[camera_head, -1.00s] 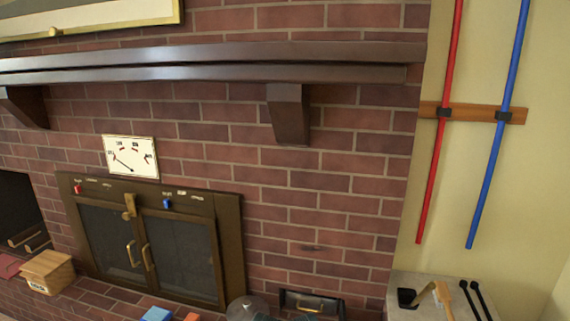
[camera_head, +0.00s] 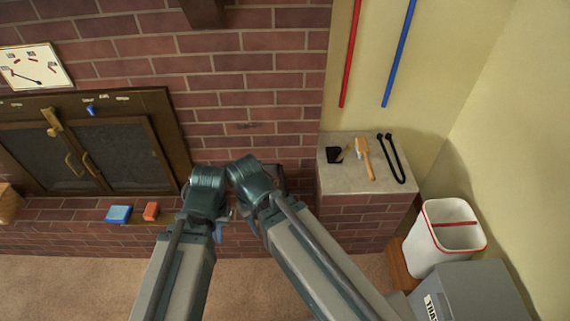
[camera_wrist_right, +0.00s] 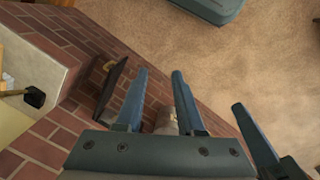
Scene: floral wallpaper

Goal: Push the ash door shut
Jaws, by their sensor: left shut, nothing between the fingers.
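The ash door (camera_wrist_right: 113,88) is a small dark panel with a brass handle in the right wrist view. It stands out from the brickwork, left of my right fingers, with a visible gap between. In the head view my arms hide most of it. My right gripper (camera_head: 250,222) points down in front of the brick wall. In the right wrist view its two blue fingers (camera_wrist_right: 160,72) are apart, and a small pale cylinder shows beyond them. My left gripper (camera_head: 219,228) is close beside it, shut and empty. One blue finger at the right of the wrist view seems to be the left one's.
A brick ledge runs below the fireplace doors (camera_head: 97,155), with a blue box (camera_head: 118,214) and an orange block (camera_head: 151,211) on it. A stone-topped plinth (camera_head: 340,182) holds tools at right. Carpet is open below.

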